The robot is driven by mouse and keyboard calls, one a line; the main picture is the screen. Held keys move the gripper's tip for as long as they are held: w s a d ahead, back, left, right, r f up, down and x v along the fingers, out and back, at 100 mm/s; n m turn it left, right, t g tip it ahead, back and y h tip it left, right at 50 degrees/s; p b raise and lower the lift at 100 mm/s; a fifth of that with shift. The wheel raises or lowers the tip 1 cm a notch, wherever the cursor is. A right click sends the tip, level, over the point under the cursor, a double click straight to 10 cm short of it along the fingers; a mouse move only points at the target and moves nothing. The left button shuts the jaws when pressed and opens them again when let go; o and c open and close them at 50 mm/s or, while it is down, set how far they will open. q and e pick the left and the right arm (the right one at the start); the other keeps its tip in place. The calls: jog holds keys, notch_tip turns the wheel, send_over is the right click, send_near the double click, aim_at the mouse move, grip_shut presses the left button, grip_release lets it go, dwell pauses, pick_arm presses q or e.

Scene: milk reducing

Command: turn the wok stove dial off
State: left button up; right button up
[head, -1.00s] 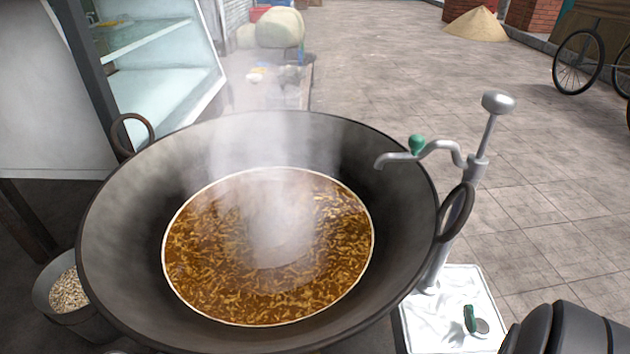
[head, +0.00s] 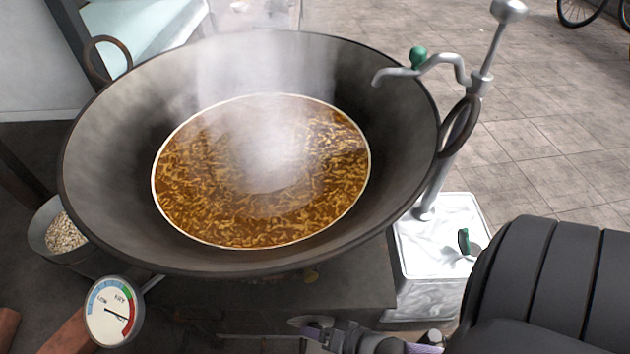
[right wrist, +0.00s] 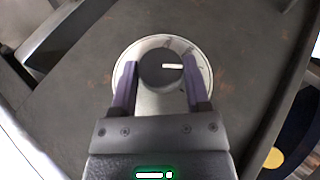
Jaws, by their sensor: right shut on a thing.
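The stove dial (right wrist: 162,68) is a dark round knob on a pale disc on the stove's dark front, in the right wrist view. Its white mark points to the right there. My right gripper (right wrist: 160,75) has its two purple fingers on either side of the knob and is shut on it. In the head view the gripper (head: 325,336) is at the bottom, below the wok, with the dial's disc (head: 308,321) partly hidden. The wok (head: 400,150) holds steaming brown food (head: 250,215). My left gripper is not in view.
A round gauge (head: 114,312) marked LOW and FRY is at the lower left, its needle pointing right. A pump with a bent spout (head: 440,66) stands on a white box (head: 435,260) right of the wok. A bucket (head: 42,235) of pale bits is at left.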

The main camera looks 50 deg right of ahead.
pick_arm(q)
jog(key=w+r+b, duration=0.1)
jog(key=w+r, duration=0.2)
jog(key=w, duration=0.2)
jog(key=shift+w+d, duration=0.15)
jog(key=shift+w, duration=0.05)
pick_arm(e)
jog(key=t+y, duration=0.1)
jog(key=m+t+y, duration=0.1)
jog(key=t, duration=0.1)
jog(key=shift+a+f+t, duration=0.15)
jog(key=shift+t, duration=0.15)
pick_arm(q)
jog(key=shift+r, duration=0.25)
pick_arm(e)
jog(key=o, duration=1.2)
jog(key=shift+w, duration=0.1)
jog(key=shift+o, duration=0.4)
